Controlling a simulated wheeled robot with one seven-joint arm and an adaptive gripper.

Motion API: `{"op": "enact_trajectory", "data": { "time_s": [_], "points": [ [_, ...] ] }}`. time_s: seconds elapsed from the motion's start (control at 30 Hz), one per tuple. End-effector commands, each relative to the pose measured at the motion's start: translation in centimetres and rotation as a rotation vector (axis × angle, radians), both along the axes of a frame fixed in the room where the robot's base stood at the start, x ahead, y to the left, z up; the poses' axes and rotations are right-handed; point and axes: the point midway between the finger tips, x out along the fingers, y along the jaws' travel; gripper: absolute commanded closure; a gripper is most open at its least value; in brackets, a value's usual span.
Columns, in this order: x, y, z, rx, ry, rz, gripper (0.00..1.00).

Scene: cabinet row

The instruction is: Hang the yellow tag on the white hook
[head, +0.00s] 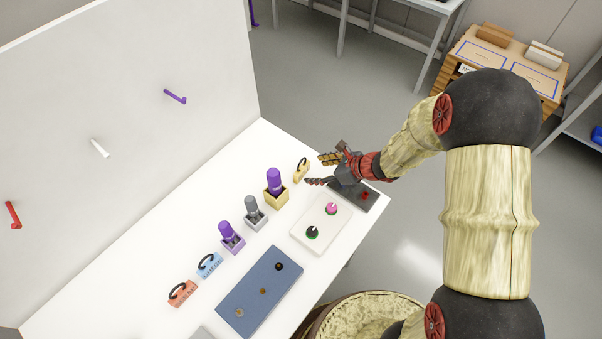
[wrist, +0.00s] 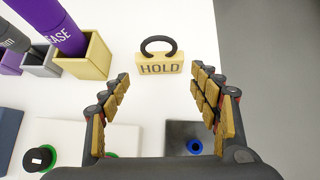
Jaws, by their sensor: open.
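The yellow tag (head: 302,168) stands at the far right end of the white table, just beyond my gripper. In the wrist view the tag (wrist: 160,68) reads HOLD and has a black loop on top. My gripper (head: 322,170) is open and empty, and its fingers (wrist: 163,84) point toward the tag. The tag shows ahead between the two fingertips, not gripped. The white hook (head: 99,147) sticks out of the upright white panel at the left, with nothing on it.
A purple hook (head: 175,97) and a red hook (head: 13,215) flank the white one.

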Motion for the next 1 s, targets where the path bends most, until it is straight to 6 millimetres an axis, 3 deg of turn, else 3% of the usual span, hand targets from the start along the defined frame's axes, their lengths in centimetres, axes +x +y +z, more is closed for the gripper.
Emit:
{"op": "enact_trajectory", "data": {
  "time_s": [0.4,1.0],
  "points": [
    [2.0,3.3,-4.0,0.0,0.0,0.003,0.38],
    [2.7,4.2,-4.6,-0.001,-0.001,0.001,0.39]
  ]
}}
